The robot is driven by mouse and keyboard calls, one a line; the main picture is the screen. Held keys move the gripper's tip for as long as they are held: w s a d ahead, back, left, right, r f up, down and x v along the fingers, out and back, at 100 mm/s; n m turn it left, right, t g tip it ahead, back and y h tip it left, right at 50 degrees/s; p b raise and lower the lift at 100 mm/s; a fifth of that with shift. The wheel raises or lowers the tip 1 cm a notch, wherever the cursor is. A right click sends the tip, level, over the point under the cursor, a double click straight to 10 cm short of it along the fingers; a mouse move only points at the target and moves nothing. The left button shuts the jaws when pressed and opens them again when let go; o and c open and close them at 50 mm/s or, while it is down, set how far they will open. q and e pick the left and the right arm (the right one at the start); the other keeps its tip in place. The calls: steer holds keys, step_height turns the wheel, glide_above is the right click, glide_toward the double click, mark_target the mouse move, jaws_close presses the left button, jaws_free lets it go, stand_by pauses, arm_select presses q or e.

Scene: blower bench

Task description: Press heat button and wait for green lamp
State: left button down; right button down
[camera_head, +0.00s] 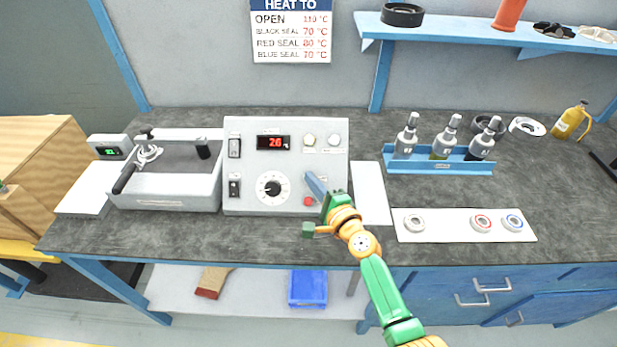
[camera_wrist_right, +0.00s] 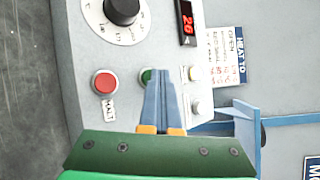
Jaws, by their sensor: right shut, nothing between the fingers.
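The control box (camera_head: 240,200) stands upright on the bench with a red display (camera_head: 273,143) reading about 26 and a black dial (camera_head: 272,187). Two round lamps (camera_head: 309,140) sit at its upper right; one looks pale yellowish, the other whitish, and neither shows green. The red button (camera_head: 308,201) is labelled HALT in the right wrist view (camera_wrist_right: 104,82). A green button (camera_wrist_right: 146,76) shows beside the blue fingers, partly hidden by them. My right gripper (camera_head: 314,180) is shut and empty, its fingertips at the panel over the green button; contact cannot be told. My left gripper is out of view.
An open grey tray unit (camera_head: 165,190) stands left of the box. A blue rack (camera_head: 440,165) with several bottles and a white strip (camera_head: 450,228) with three rings lie to the right. A wall sign (camera_head: 291,30) and a blue shelf (camera_head: 460,30) are behind.

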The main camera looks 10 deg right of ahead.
steer(key=shift+s+r+p, duration=0.3)
steer(key=shift+r+p, duration=0.15)
steer(key=shift+p, duration=0.05)
steer(key=shift+s+r, duration=0.1)
steer(key=shift+s, duration=0.1)
steer(key=s+r+p, duration=0.1)
steer(key=p, duration=0.1)
steer(key=s+r+p, duration=0.2)
steer(key=shift+s+a+r+p, duration=0.2)
steer(key=shift+a+p, duration=0.15)
steer(key=shift+a, duration=0.05)
stand_by(0.3)
